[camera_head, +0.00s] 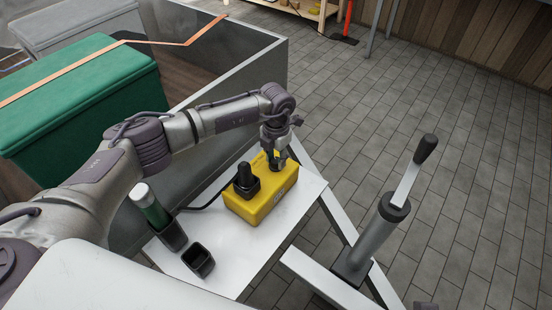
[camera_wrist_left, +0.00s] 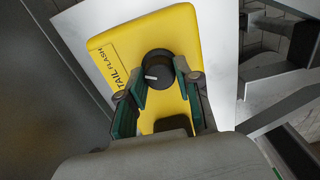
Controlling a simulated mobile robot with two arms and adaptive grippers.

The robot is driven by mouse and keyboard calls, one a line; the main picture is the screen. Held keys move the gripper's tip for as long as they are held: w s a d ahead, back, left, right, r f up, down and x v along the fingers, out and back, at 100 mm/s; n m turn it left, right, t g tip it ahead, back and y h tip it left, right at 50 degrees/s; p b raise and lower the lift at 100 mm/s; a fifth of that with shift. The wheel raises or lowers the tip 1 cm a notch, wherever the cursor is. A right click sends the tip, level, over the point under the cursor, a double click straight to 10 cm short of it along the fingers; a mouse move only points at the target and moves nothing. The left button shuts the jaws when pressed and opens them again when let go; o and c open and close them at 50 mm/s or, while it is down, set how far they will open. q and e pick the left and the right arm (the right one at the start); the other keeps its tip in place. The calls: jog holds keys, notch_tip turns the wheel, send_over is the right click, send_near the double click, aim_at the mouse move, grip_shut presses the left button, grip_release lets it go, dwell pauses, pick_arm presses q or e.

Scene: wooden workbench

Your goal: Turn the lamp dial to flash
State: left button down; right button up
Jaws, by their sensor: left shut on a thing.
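The yellow lamp box (camera_head: 258,208) sits on a white board, and its top fills much of the left wrist view (camera_wrist_left: 180,30). A round black dial (camera_wrist_left: 157,60) with a white pointer mark is on its top. The pointer faces left, toward the printed "TAIL" (camera_wrist_left: 122,78) and "FLASH" labels (camera_wrist_left: 112,57). My left gripper (camera_head: 273,160) reaches down onto the box, and its green-lined fingers (camera_wrist_left: 161,73) are closed on the dial's two sides. In the head view the gripper mostly hides the dial. My right gripper is not in view.
A black knobbed part (camera_head: 246,181) stands on the box beside my gripper. A green-and-silver cylinder (camera_head: 150,207) stands in a black holder, with an empty black cup (camera_head: 198,261) nearby. A jack with a crank handle (camera_head: 404,184) stands to the right.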

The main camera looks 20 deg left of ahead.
aim_at(276, 160)
pick_arm(q)
jog(key=shift+w+r+m, duration=0.1)
jog(key=shift+m, duration=1)
jog(key=c, duration=0.8)
grip_release()
notch_tip(276, 160, up, 12)
